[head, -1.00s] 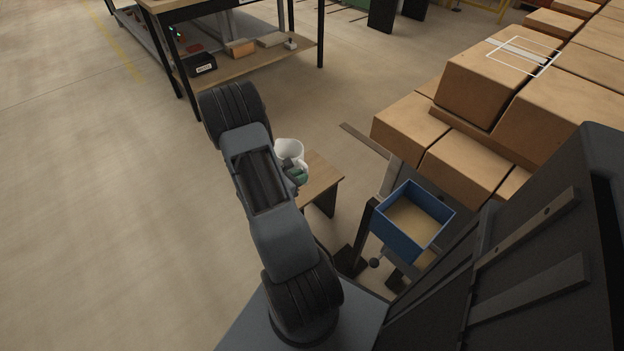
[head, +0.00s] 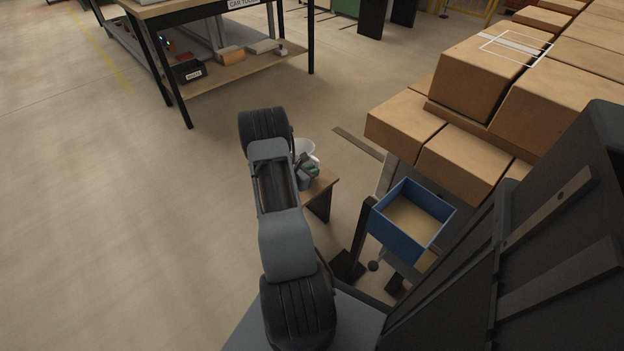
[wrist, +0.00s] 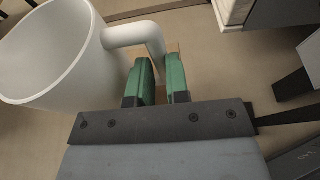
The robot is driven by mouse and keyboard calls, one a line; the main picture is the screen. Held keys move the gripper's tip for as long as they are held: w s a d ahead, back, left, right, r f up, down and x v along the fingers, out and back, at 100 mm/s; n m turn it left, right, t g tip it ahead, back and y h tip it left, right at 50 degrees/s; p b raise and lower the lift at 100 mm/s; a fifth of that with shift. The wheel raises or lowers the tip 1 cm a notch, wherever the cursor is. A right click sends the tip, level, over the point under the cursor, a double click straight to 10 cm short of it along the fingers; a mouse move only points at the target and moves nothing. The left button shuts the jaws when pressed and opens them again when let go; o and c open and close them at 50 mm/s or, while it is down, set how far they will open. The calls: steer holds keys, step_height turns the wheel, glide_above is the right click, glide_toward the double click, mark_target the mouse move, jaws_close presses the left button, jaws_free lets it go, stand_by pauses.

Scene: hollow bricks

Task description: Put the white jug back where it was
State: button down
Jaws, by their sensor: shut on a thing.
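The white jug (head: 306,147) shows partly behind my arm in the head view, just above the small wooden table in the picture. In the wrist view the jug (wrist: 55,50) fills the upper left, its open mouth in sight and its handle (wrist: 135,33) reaching right. My gripper (wrist: 158,80) has green finger pads closed on the lower part of that handle. In the head view my gripper (head: 306,172) is partly hidden by my arm. The jug looks tilted in the wrist view; the head view does not show whether it touches the table.
The small wooden table (head: 320,188) is under my gripper in the picture. A blue open box (head: 399,239) stands to its right. Stacked brown blocks (head: 467,165) fill the right; a thin white outline lies over one. A workbench (head: 226,80) stands behind. Floor at left is clear.

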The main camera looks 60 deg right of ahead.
steer(key=shift+d+f+b, duration=0.2)
steer(key=shift+f+b, duration=0.55)
steer(key=shift+f, duration=1.05)
steer(key=c, duration=1.1)
jaws_free()
